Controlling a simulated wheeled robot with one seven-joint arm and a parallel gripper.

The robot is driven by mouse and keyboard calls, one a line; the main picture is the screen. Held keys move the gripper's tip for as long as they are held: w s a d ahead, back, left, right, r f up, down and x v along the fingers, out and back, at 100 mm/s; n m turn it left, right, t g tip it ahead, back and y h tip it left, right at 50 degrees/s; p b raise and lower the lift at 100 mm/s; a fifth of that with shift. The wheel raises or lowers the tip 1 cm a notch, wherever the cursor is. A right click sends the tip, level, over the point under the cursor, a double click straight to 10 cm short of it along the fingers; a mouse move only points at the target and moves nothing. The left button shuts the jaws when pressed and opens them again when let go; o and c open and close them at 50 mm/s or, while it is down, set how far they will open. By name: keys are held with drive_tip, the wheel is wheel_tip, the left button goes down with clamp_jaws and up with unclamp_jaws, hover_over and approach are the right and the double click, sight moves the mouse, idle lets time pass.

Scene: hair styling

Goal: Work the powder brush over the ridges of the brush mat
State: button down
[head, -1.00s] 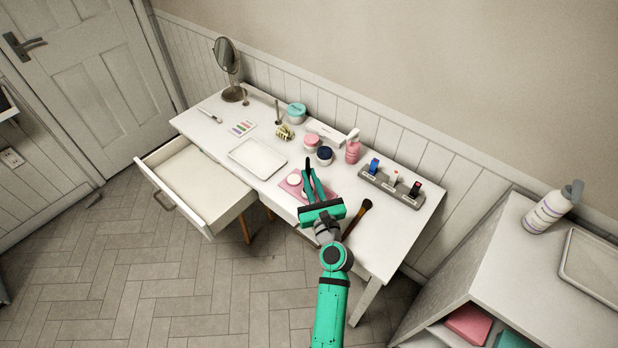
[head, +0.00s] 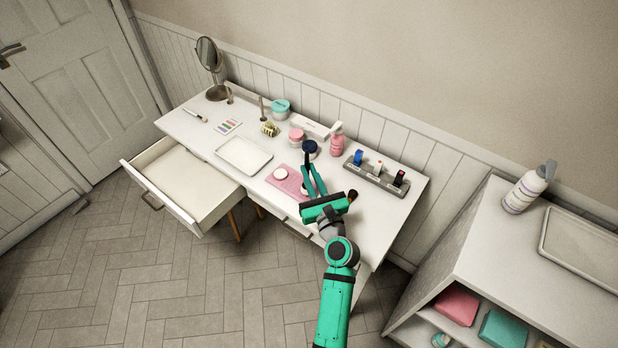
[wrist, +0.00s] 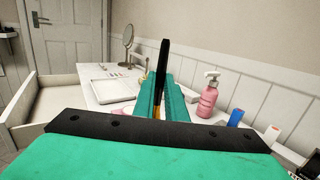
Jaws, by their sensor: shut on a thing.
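My gripper (head: 308,180) is shut on a slim black tool (wrist: 163,65) with an orange-gold part low between the fingers. I cannot tell if this is the powder brush. It stands roughly upright in the wrist view, its lower end hidden. A flat pink mat (head: 291,187), probably the brush mat, lies left of the gripper in the head view. It bears pale round pieces, and its right part is covered by the fingers. I cannot make out ridges or contact. A separate broad, dark-bristled brush (head: 352,195) lies right of the gripper, its handle hidden.
A white tray (head: 262,166) lies to the left. The drawer (head: 168,207) is pulled out. Bare tabletop shows at the right front.

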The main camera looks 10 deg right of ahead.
sight(307, 155)
wheel_tip(307, 155, up, 2)
drive_tip(key=shift+a, duration=0.15)
drive_tip(key=shift+r, duration=1.85)
